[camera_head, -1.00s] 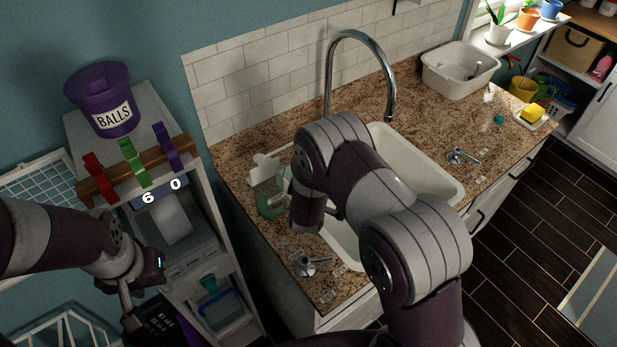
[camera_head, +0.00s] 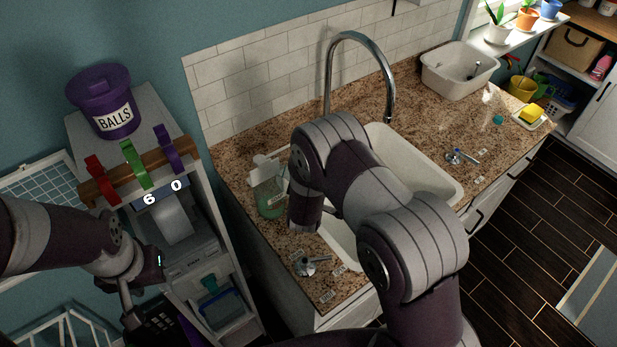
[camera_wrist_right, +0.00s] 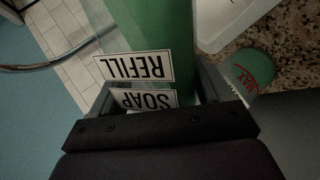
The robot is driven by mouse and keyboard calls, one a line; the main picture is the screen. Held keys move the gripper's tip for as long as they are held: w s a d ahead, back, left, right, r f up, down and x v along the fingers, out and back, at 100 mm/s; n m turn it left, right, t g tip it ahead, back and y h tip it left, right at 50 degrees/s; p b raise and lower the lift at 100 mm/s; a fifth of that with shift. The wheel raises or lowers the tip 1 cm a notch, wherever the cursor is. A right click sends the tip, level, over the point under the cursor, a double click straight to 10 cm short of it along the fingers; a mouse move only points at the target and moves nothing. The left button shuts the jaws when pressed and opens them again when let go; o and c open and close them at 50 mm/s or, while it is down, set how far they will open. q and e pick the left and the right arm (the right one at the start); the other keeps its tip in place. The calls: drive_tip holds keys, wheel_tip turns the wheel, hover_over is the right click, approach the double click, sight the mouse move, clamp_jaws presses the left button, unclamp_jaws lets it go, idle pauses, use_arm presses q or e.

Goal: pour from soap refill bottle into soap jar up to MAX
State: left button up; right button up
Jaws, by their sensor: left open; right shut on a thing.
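In the right wrist view my right gripper (camera_wrist_right: 158,98) is shut around a green bottle (camera_wrist_right: 165,25) labelled SOAP REFILL; the label reads upside down. To its right, over the counter, is the round green soap jar (camera_wrist_right: 247,68) with red MAX lettering, partly cut off by the gripper. In the head view a see-through vessel (camera_head: 270,205) with green in its lower part shows left of my right wrist; I cannot tell whether it is bottle or jar. The right gripper is hidden there. No stream of soap is visible. My left gripper (camera_head: 130,317) is open at lower left, away from both.
The sink (camera_head: 418,168) and tall faucet (camera_head: 350,40) are right of and behind my right arm. A tap handle (camera_head: 308,264) is near the counter's front. A white basin (camera_head: 458,70) stands at the back. A shelf with a purple BALLS bucket (camera_head: 105,100) is at left.

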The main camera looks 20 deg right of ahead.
drive_tip(key=shift+r, duration=0.15)
drive_tip(key=shift+r+p, duration=0.2)
drive_tip(key=shift+p, duration=0.3)
idle(1.1)
drive_tip(key=shift+r+n+p, duration=0.2)
drive_tip(key=shift+n+p, duration=0.1)
drive_tip(key=shift+p, duration=0.15)
drive_tip(key=shift+g+h, duration=0.3)
idle(1.3)
drive_tip(key=shift+r+p, duration=0.2)
drive_tip(key=shift+p, duration=0.25)
drive_tip(key=shift+r+n, duration=0.1)
drive_tip(key=shift+n, duration=0.2)
idle(1.4)
drive_tip(key=shift+r+p, duration=0.1)
drive_tip(key=shift+p, duration=0.3)
drive_tip(key=shift+h, duration=0.3)
idle(1.0)
